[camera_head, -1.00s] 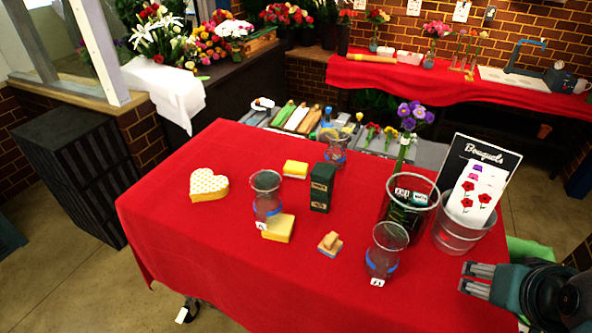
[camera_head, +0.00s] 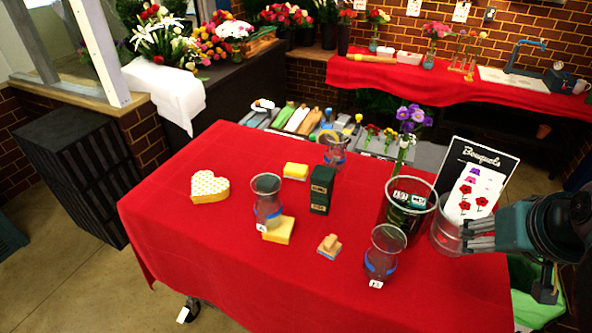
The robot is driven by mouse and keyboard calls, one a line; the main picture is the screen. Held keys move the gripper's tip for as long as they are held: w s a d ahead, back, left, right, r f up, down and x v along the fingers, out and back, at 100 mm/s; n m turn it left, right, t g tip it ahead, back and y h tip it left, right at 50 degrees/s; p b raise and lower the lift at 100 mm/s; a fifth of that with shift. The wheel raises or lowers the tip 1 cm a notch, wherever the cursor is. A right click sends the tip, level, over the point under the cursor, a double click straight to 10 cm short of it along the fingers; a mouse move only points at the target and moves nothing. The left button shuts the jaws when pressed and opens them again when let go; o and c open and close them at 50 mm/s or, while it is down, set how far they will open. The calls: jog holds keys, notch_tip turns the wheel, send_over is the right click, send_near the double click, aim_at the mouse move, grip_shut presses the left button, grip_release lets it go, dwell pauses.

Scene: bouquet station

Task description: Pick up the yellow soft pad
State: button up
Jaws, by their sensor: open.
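Two yellow pad-like blocks lie on the red-covered table. A plain yellow pad (camera_head: 283,231) lies flat near the middle, partly hidden by a glass vase (camera_head: 267,205) at its left. A smaller yellow block with a pale underside (camera_head: 295,169) lies farther back, left of a dark green box (camera_head: 322,189). I cannot tell for certain which is the soft pad. My gripper (camera_head: 472,236) is open at the table's right side, its fingers pointing left in front of the clear bucket. It is well apart from both yellow blocks.
A second glass vase (camera_head: 384,254) and a wooden stamp-like block (camera_head: 329,246) stand between my gripper and the pads. A bucket with a purple flower (camera_head: 409,215), a clear bucket (camera_head: 447,238) and the Bouquets sign (camera_head: 478,157) stand at right. A heart-shaped box (camera_head: 209,187) lies left. The front tablecloth is clear.

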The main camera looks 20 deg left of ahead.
jog(key=w+a+r+n+g+p, duration=0.2)
jog(key=w+a+r+n+p, duration=0.5)
jog(key=w+a, duration=0.65)
jog(key=n+g+p, duration=0.4)
jog(key=n+p, duration=0.4)
jog(key=n, duration=0.3)
send_over(295, 167)
notch_tip(295, 167, down, 11)
notch_tip(295, 167, down, 9)
jog(key=shift+d+r, duration=0.1)
jog(key=shift+f, duration=0.4)
jog(key=shift+f, duration=0.1)
jog(key=shift+f, duration=1.15)
